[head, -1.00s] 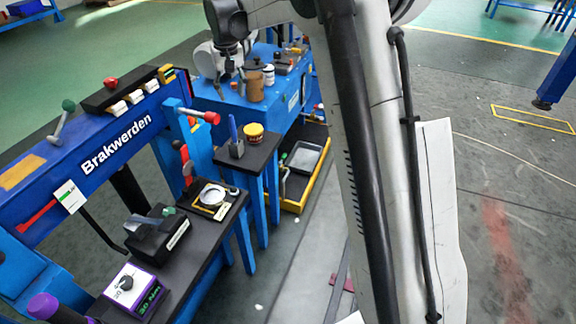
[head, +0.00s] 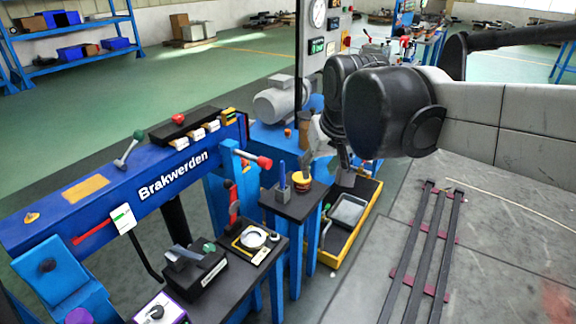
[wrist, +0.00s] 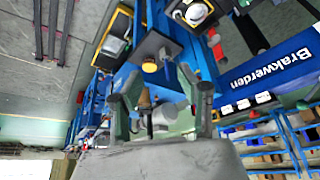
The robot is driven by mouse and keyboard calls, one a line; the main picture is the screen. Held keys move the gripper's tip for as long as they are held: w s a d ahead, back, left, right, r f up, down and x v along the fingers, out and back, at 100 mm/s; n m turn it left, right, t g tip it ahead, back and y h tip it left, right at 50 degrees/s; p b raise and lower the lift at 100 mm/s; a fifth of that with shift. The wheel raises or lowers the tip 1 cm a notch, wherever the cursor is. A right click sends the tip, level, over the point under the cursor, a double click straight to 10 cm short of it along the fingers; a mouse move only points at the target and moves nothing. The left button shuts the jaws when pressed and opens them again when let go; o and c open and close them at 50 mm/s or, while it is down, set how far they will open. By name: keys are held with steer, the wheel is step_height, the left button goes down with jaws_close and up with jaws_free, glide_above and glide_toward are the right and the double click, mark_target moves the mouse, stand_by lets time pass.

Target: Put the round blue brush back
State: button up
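A slim blue upright item (head: 282,174), perhaps the round blue brush, stands in a dark holder (head: 283,194) on a small black-topped stand (head: 298,208). It is too small to tell for sure. A yellow tin (head: 301,180) with a red band is beside it; the tin also shows in the wrist view (wrist: 149,66). My gripper (wrist: 157,93) shows two fingers spread apart with nothing seen held between them. In the head view, the gripper is partly hidden under my dark wrist, behind and right of the small stand.
A blue "Brakwerden" beam (head: 170,185) stands at left, with a red-tipped lever (head: 256,160). A black bench (head: 262,262) holds a round gauge and a black box. A yellow-edged tray (head: 348,215) is right of the stand. Rails (head: 425,245) lie on open floor at right.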

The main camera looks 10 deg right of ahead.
steer(key=s+f+t, duration=0.2)
steer(key=s+f, duration=0.4)
steer(key=s, duration=0.6)
steer(key=shift+s, duration=0.3)
step_height(320, 180, up, 4)
steer(key=p, duration=0.3)
steer(key=shift+f+p, duration=0.2)
steer(key=shift+p, duration=0.15)
